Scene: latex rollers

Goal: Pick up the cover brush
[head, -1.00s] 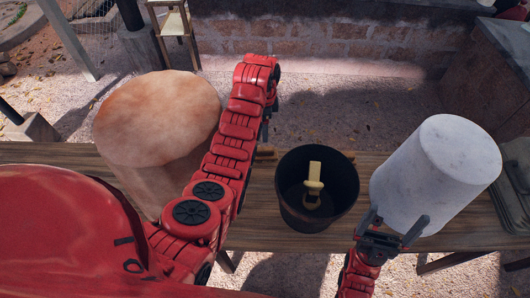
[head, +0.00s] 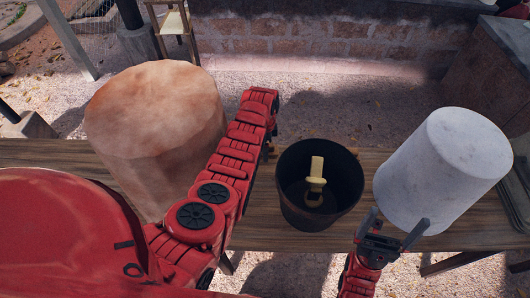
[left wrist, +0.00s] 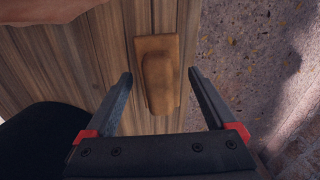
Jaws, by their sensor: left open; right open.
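A tan wooden block with a raised grip, which looks like the cover brush (left wrist: 160,58), lies on the wooden table in the left wrist view. It lies near the table's edge. My left gripper (left wrist: 160,76) is open, with one finger on each side of the block's near part and gaps between. I cannot tell how far above it the fingers are. In the head view my left arm mostly hides that spot. My right gripper (head: 391,228) is open and empty, in front of the white cylinder (head: 437,165).
A black bucket (head: 345,205) holding a yellow tool (head: 316,178) stands on the wooden table (head: 265,225), right of my left gripper. It seems to show at the wrist view's lower left. A large tan cylinder (head: 150,105) stands at the left.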

